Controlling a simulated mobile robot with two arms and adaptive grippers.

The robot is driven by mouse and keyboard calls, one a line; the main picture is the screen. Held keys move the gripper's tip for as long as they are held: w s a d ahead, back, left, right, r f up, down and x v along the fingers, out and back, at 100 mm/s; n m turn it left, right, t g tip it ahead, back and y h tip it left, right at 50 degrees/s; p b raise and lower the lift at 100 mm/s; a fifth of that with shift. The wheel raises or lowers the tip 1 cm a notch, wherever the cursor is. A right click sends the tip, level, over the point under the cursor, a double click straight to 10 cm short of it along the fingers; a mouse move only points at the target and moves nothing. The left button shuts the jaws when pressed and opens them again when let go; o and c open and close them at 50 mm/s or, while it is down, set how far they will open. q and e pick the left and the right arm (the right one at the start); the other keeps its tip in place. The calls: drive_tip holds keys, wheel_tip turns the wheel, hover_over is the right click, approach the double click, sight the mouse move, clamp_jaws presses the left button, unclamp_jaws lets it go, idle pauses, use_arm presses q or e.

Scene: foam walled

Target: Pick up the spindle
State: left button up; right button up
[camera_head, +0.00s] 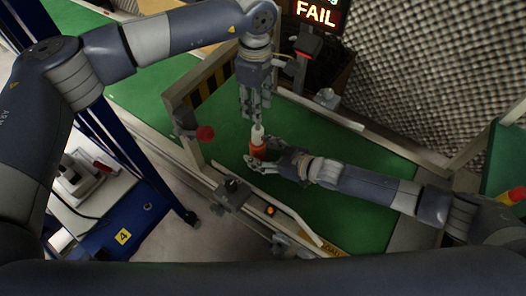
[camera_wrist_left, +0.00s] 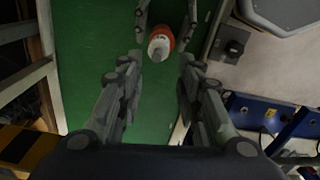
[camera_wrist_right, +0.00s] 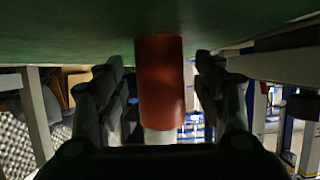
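The spindle (camera_head: 258,148), an orange-red cylinder with a white upper part, stands upright on the green belt (camera_head: 330,150). It also shows from above in the left wrist view (camera_wrist_left: 160,45) and between the fingers in the right wrist view (camera_wrist_right: 160,85). My left gripper (camera_head: 257,118) points down just above the spindle's white end; its fingers (camera_wrist_left: 158,72) are apart and empty. My right gripper (camera_head: 262,162) reaches in low from the right. Its fingers (camera_wrist_right: 164,80) lie on both sides of the red body, with narrow gaps visible, so it looks open around the spindle.
A metal frame with a black-yellow striped panel (camera_head: 212,85) stands left of the grippers. A red knob (camera_head: 205,133) juts out there. A rail with clamps (camera_head: 232,190) runs along the belt's near edge. A lit FAIL sign (camera_head: 315,14) and grey foam wall are behind.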

drive_tip(key=c, duration=1.1)
drive_tip(key=shift+o, duration=0.2)
